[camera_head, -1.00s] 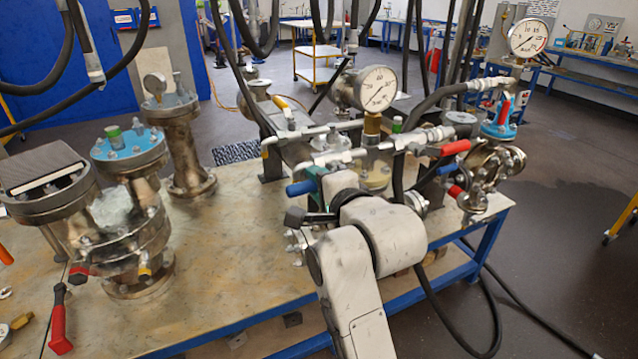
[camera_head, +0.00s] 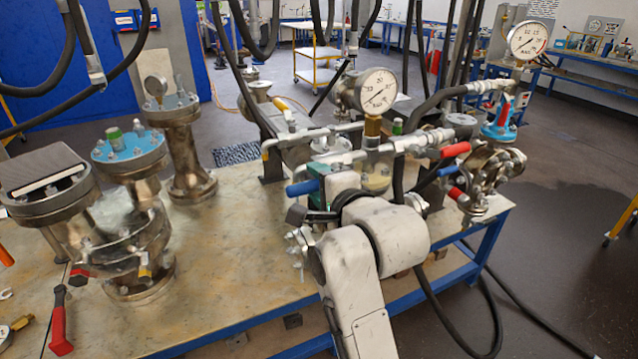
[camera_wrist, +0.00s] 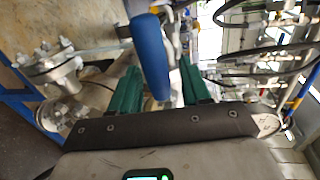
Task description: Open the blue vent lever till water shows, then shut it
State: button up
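A blue lever (camera_head: 302,188) sticks out to the left from the pipework on the bench, beside my gripper (camera_head: 322,172). In the wrist view, a blue lever (camera_wrist: 150,55) lies between the two green fingers of my gripper (camera_wrist: 160,68). The fingers stand apart, with the left one close to the lever and a narrow gap showing on the right. I cannot tell whether either finger touches it. The lever's mount is mostly hidden by my arm and gripper. I see no water coming out.
Another blue handle (camera_head: 447,170) and a red handle (camera_head: 456,150) are on the right pipework. A pressure gauge (camera_head: 378,90) stands behind my gripper. Flanged vessels (camera_head: 130,155) stand at left. Black hoses hang above.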

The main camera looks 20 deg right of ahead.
jog(key=s+r+b, duration=0.1)
jog(key=s+r, duration=0.1)
jog(key=s, duration=0.8)
jog(key=shift+s+d, duration=0.2)
jog(key=shift+s, duration=0.1)
dwell(1.0)
